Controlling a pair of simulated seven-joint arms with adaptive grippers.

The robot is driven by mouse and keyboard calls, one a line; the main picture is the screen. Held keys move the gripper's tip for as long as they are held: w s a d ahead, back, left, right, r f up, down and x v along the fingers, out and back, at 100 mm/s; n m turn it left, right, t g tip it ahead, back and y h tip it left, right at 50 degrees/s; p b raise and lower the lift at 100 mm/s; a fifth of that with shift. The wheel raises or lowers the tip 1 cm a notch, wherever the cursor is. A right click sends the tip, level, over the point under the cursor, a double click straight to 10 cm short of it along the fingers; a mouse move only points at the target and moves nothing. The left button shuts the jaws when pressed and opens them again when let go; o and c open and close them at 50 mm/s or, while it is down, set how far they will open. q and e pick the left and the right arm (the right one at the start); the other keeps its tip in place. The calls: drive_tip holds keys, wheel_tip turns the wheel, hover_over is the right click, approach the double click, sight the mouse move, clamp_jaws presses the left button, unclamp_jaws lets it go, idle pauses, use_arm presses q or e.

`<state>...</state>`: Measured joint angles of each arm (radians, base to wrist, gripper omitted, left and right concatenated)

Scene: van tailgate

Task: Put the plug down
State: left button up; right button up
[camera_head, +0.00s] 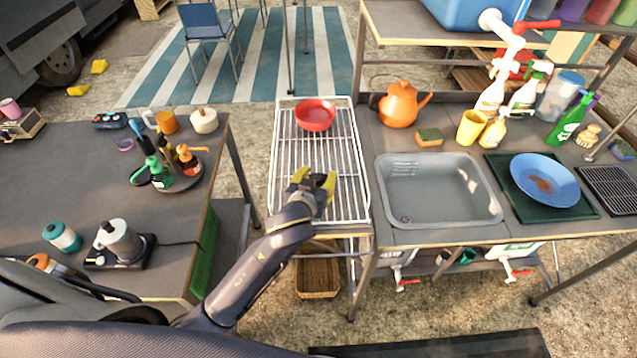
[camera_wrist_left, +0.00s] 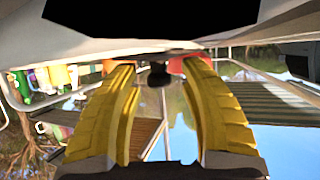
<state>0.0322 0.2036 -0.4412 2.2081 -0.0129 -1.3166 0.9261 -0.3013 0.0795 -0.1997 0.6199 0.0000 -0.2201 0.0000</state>
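My left gripper (camera_head: 315,180) has yellow fingers and is over the white wire rack (camera_head: 281,190), left of the grey sink (camera_head: 440,213). The left wrist view shows its two fingers (camera_wrist_left: 158,72) apart, with a clear gap. A small dark thing (camera_wrist_left: 158,76) shows in that gap and touches neither finger. I cannot tell whether it is the plug or how far off it is. I make out no plug for certain in the head view. The sink's drain (camera_head: 405,219) shows at its front left. My right gripper is not in view.
A red bowl (camera_head: 316,114) stands at the rack's far end. An orange teapot (camera_head: 401,104), a sponge (camera_head: 430,137) and several bottles stand behind the sink. A blue plate (camera_head: 545,178) lies to its right. A crowded dark table (camera_head: 60,180) stands at the left, across a gap.

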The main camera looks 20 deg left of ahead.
use_arm(q)
clamp_jaws()
idle(0.4)
